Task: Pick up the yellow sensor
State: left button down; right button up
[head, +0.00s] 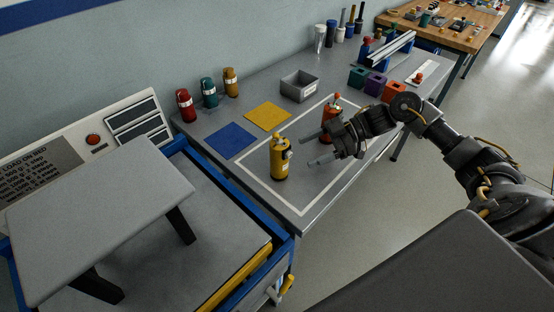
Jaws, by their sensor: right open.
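The yellow sensor (279,162) is a small upright cylinder with a dark base, standing on the grey table inside a white outlined rectangle. My right gripper (316,150) is open and empty, just to the right of the yellow sensor. Its two fingers point left toward the sensor, with a gap between them and it. A red sensor-like cylinder (331,120) stands just behind my right gripper, partly hidden by it. My left gripper is not in view.
A blue square (231,140) and a yellow square (268,116) lie flat behind the sensor. A grey bin (299,87) and red, green and amber cylinders (208,93) stand farther back. A test rig with a grey seat (95,215) fills the left.

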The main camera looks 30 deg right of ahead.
aim_at(279, 163)
jog(key=x, duration=0.4)
jog(key=shift+a+f+p, duration=0.1)
jog(key=shift+a+p, duration=0.15)
jog(key=shift+p, duration=0.15)
jog(key=shift+a+f, duration=0.1)
jog(key=shift+a, duration=0.1)
jog(key=shift+r+p+x, duration=0.15)
jog(key=shift+p+x, duration=0.25)
jog(key=shift+x, duration=0.8)
jog(key=shift+r+p+x, duration=0.15)
jog(key=shift+p+x, duration=0.25)
jog(key=shift+x, duration=0.8)
jog(key=shift+a+f, duration=0.2)
jog(key=shift+a, duration=0.2)
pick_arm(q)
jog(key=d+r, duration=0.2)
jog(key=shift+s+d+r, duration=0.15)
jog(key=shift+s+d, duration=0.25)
pick_arm(e)
jog(key=shift+c, duration=0.2)
jog(key=c, duration=1.1)
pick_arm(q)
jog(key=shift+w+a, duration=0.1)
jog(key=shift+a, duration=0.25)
